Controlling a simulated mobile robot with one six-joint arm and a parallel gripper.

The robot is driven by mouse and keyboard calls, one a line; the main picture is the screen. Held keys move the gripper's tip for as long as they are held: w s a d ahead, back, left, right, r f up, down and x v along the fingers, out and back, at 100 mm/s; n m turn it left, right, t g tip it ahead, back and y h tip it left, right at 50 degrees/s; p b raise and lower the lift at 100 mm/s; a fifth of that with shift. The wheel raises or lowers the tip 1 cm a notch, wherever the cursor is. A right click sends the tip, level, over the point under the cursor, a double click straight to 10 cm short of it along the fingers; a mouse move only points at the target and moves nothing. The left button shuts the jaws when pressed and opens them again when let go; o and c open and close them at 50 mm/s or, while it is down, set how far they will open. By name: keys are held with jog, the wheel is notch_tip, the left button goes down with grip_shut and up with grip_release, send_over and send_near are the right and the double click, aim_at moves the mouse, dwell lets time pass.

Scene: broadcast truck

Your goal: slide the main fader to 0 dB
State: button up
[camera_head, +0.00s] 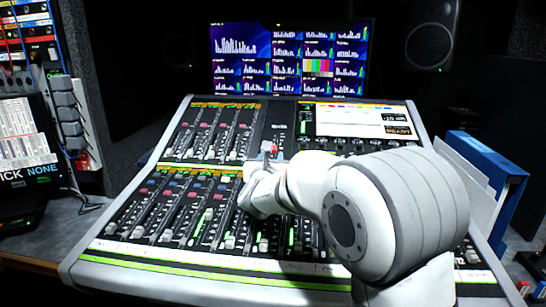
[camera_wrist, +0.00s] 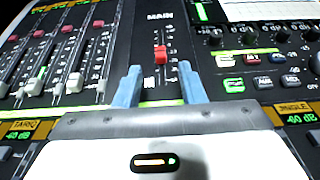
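The main fader (camera_wrist: 160,54) has a red cap on a dark strip labelled MAIN in the wrist view. The cap is partway along its slot, and the scale marks beside it are too small to read surely. My gripper (camera_wrist: 158,70) is open, with a blue-grey finger on each side of the main strip. In the wrist picture its fingertips are just below the cap, with gaps on both sides. Nothing is between the fingers.
Rows of channel faders (camera_head: 205,143) lie left of the main strip, with lit buttons (camera_wrist: 233,85) to its right. A monitor (camera_head: 288,58) stands behind the console. A blue binder (camera_head: 500,180) stands at the right and a tablet (camera_head: 25,140) at the left.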

aim_at(274, 148)
jog(key=w, duration=0.6)
jog(key=shift+w+d, duration=0.15)
jog(key=shift+w, duration=0.15)
grip_shut()
